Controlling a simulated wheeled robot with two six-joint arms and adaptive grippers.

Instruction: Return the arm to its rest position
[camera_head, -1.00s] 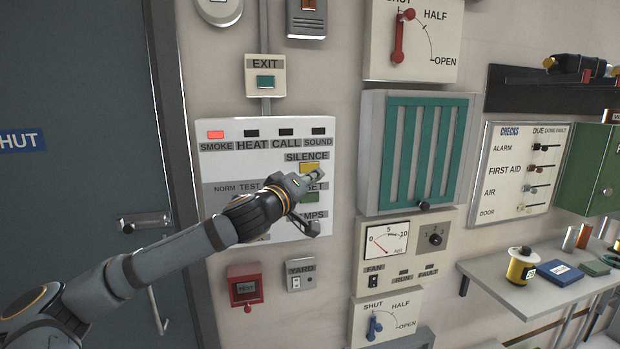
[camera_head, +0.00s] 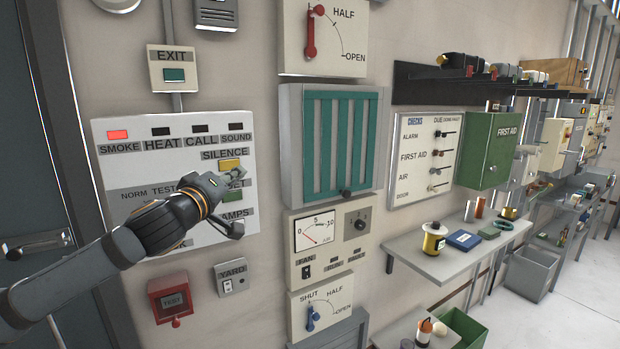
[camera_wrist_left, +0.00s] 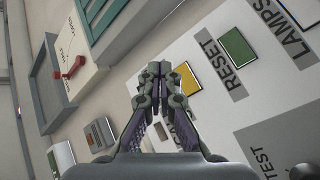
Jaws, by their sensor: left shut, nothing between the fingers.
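My left arm comes in from the left in the head view. Its gripper (camera_head: 236,178) is shut and empty in front of the white alarm panel (camera_head: 118,170), just below the yellow SILENCE button (camera_head: 230,165). It partly covers the green RESET button (camera_head: 233,195) and the labels there. In the left wrist view the shut fingertips (camera_wrist_left: 158,70) overlap the edge of the yellow button (camera_wrist_left: 187,78). The green button (camera_wrist_left: 237,48) lies to the right. I cannot tell whether the tips touch the panel. The red SMOKE lamp (camera_head: 118,134) looks lit. My right gripper is out of view.
Right of the panel are a teal louvred vent (camera_head: 334,145) and a fan gauge box (camera_head: 318,238). A shelf (camera_head: 430,262) with a yellow spool (camera_head: 433,238) juts out further right. A door (camera_head: 25,150) with a handle is at the left. Floor shows at the lower right.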

